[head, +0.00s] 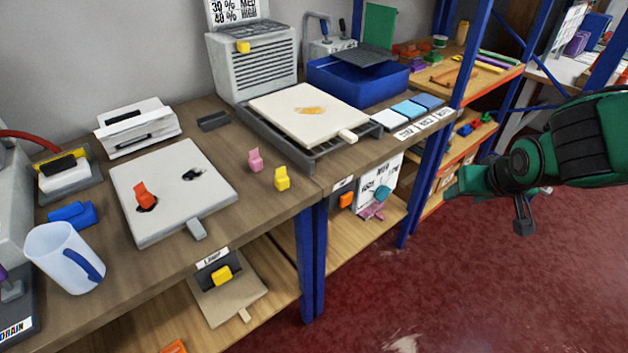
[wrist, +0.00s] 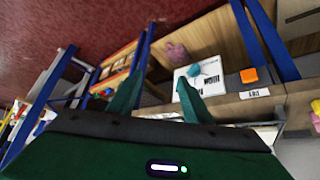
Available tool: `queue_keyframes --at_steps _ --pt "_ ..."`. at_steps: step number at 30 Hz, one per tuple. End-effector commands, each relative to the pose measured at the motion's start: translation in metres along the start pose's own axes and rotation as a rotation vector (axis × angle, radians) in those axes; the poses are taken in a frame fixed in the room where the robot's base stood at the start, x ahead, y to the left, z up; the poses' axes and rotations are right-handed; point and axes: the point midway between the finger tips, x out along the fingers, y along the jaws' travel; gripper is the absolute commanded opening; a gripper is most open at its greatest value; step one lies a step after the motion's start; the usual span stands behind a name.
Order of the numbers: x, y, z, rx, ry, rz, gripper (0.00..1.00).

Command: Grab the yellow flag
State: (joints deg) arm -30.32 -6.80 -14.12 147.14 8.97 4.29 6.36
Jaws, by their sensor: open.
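A small yellow flag-like piece (head: 282,178) stands upright on the wooden worktop near its front edge, just right of a pink piece (head: 255,159). In the wrist view a yellow piece (wrist: 316,106) shows only partly at the right edge. Other yellow pieces are on the grey vented box (head: 243,47) and on the lower shelf (head: 222,276). My gripper (head: 463,182) is off to the right, over the red floor and well apart from the yellow piece. In the wrist view my gripper (wrist: 158,92) shows two separated green fingers with nothing between them.
A light board (head: 212,180) with a red piece lies left of the yellow piece. A grey tray (head: 268,138) with a cream slab is behind it. Blue shelf posts (head: 427,170) stand between the worktop and my gripper. The red floor in front is open.

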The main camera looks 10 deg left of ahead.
Motion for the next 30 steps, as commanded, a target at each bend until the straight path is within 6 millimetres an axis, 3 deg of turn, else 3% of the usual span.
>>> queue_keyframes --at_steps 1,7,12,15,18,21,25,30 --pt "0.009 -0.03 -0.007 -0.052 0.04 -0.035 0.45" --pt "0.022 -0.143 -0.028 -0.206 0.23 -0.188 0.45" --pt "0.013 -0.242 -0.024 -0.315 0.381 -0.342 0.45" --pt "0.002 -0.289 -0.015 -0.362 0.452 -0.427 0.45" --pt "-0.008 -0.324 -0.005 -0.393 0.504 -0.494 0.45" --pt "-0.016 -0.344 0.001 -0.41 0.537 -0.537 0.45" --pt "-0.017 -0.358 0.003 -0.418 0.555 -0.56 0.45" --pt "-0.001 -0.371 -0.004 -0.419 0.555 -0.56 0.45"
